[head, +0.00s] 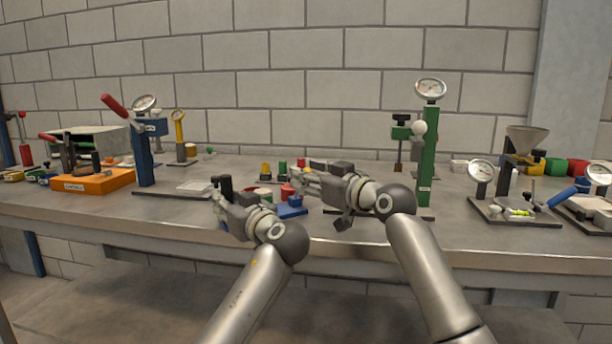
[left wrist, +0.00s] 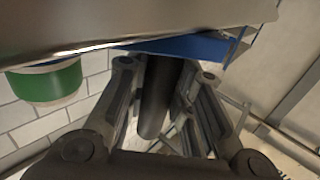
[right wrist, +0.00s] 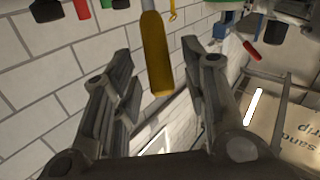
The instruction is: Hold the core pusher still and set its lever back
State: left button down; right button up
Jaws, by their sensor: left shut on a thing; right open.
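My left gripper (head: 219,187) is shut on a dark cylinder (left wrist: 158,100), which stands between its fingers in the left wrist view. A blue part (left wrist: 185,46) lies just beyond that cylinder; whether both belong to the core pusher I cannot tell. My right gripper (head: 298,175) is open, to the right of the left one. In the right wrist view a yellow grip (right wrist: 157,60) on a thin rod shows between the open fingers, with gaps on both sides. Whether it is the lever is unclear.
A green stand (head: 428,150) with a gauge is to the right. A blue piece (head: 292,210) lies near the bench's front edge. An orange block (head: 93,181) is at left.

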jog(key=shift+w+a, duration=0.4)
grip_shut()
